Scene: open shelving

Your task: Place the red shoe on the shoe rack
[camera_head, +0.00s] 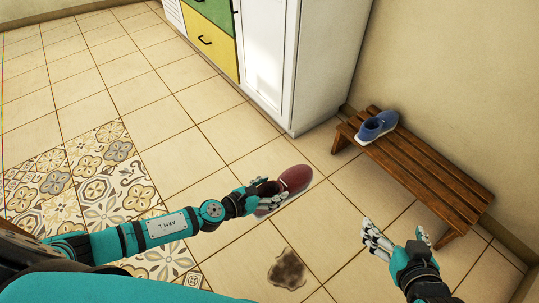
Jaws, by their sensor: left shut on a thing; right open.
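The red shoe (297,179) is dark red and shows near the middle of the head view, over the tiled floor. My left gripper (266,191) is shut on it, and the fingers hide part of the shoe. I cannot tell how far it is above the floor. The shoe rack (425,175) is a low brown slatted wooden bench at the right, against the wall, beyond the held shoe. My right gripper (402,238) is open and empty at the lower right, in front of the rack.
A blue shoe (376,127) stands on the left end of the rack; the slats to its right are bare. A white cabinet (300,65) with green and yellow drawers stands behind. A dark brown patch (288,270) lies on the floor in front. Open tiles spread left.

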